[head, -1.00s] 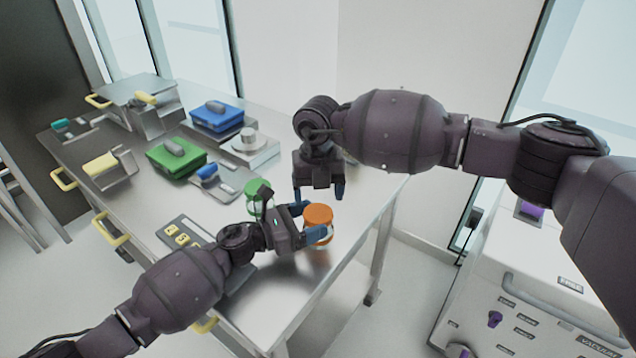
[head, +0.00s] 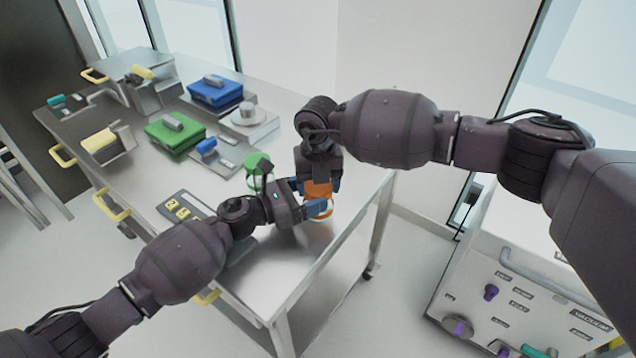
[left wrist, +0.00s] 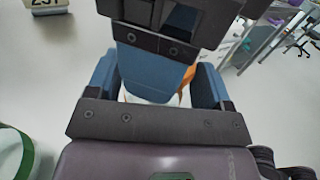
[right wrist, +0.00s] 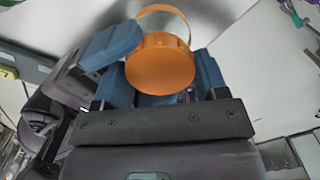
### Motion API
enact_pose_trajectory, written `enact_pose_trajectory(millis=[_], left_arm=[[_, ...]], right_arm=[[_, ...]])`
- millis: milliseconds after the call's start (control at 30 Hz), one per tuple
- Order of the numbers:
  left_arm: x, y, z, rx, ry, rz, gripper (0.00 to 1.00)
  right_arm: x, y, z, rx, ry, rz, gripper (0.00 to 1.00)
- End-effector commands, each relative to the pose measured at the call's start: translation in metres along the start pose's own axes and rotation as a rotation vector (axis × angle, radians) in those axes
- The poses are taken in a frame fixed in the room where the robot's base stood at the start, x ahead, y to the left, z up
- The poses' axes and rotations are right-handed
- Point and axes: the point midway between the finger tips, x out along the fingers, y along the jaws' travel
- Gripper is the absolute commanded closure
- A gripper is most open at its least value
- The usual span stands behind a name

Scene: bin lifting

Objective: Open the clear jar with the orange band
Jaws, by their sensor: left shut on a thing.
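The clear jar with the orange band and orange lid (head: 318,190) stands near the front right end of the steel table. My left gripper (head: 308,197) is shut on its body from the side. In the left wrist view only a sliver of orange (left wrist: 188,78) shows behind the gripper. My right gripper (head: 318,182) points down over the jar, its fingers on either side of the lid. In the right wrist view the lid (right wrist: 160,65) sits between these fingers, which look open; contact is hard to tell.
A green-lidded jar (head: 256,174) stands close behind my left gripper. A grey panel with yellow labels (head: 182,208) lies to the left. Green (head: 175,136) and blue (head: 216,92) boxes sit farther back. The table's front right corner is clear.

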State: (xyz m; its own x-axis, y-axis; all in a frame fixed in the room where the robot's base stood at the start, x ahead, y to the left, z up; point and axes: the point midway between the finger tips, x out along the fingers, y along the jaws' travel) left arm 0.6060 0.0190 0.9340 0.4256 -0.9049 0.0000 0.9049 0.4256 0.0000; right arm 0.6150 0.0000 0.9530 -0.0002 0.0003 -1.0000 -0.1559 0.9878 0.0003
Motion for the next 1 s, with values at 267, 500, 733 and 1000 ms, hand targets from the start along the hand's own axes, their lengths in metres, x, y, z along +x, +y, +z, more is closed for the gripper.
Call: enact_pose_trajectory(millis=[267, 500, 733, 1000], left_arm=[[0.0001, 0.0000, 0.0001, 0.000, 0.000, 0.000, 0.92], [0.0001, 0.0000, 0.0001, 0.000, 0.000, 0.000, 0.92], [0.0000, 0.0000, 0.0000, 0.000, 0.000, 0.000, 0.92], [0.0000, -0.0001, 0.0000, 0.000, 0.000, 0.000, 0.92]], right_arm=[[-0.0011, 0.0001, 0.0004, -0.206, -0.002, -0.001, 0.62], [-0.0009, 0.0000, 0.0001, -0.503, 0.000, 0.000, 0.62], [-0.0011, 0.0002, 0.0003, -0.597, -0.001, 0.000, 0.62], [-0.0011, 0.0002, 0.0002, -0.595, -0.001, 0.000, 0.28]])
